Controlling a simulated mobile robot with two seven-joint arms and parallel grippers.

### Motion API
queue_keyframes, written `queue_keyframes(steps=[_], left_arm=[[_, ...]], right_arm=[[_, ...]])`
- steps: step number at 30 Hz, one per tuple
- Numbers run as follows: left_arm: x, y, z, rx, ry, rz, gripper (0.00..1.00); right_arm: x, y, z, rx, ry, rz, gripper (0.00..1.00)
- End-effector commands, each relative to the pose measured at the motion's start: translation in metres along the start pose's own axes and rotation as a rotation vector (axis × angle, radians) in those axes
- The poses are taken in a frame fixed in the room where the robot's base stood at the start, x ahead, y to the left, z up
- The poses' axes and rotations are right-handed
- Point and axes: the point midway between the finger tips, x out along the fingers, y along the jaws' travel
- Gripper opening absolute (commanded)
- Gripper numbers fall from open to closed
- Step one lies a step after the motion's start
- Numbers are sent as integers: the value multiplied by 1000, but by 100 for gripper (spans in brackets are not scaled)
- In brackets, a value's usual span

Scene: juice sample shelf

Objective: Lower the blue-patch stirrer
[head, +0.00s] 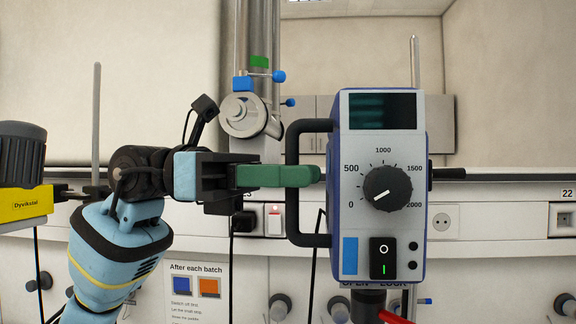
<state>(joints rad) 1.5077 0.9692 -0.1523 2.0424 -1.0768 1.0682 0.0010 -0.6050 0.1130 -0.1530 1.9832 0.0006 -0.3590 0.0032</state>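The blue-patch stirrer (408,240) is a blue and grey motor unit at centre right, upright. It has a dark display, a dial, a black switch and a blue patch (350,256) at its lower left. A black C-shaped handle (292,222) sticks out from its left side. My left gripper (308,175) reaches in from the left. Its green fingers lie across the handle's upright bar and cover part of it, with the tips just short of the stirrer's face. Only one finger shows clearly, so I cannot tell whether they are closed. My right gripper is out of view.
A steel column (260,30) with blue knobs and a green patch stands behind. A yellow unit (25,206) with a dark cap is at the left edge. A thin rod (96,125) rises beside it. A sign (195,300) hangs below the wall sockets.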

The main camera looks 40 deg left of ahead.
Motion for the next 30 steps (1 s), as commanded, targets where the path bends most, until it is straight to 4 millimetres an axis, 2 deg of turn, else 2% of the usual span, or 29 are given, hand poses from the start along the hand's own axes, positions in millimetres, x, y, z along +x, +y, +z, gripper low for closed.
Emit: queue_keyframes(steps=[10,17,30], left_arm=[[4,0,-1,-1,0,0,30],[4,0,-1,-1,0,0,0],[4,1,-7,-3,2,1,0]], right_arm=[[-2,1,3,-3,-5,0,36],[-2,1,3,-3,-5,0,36],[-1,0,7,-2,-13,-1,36]])
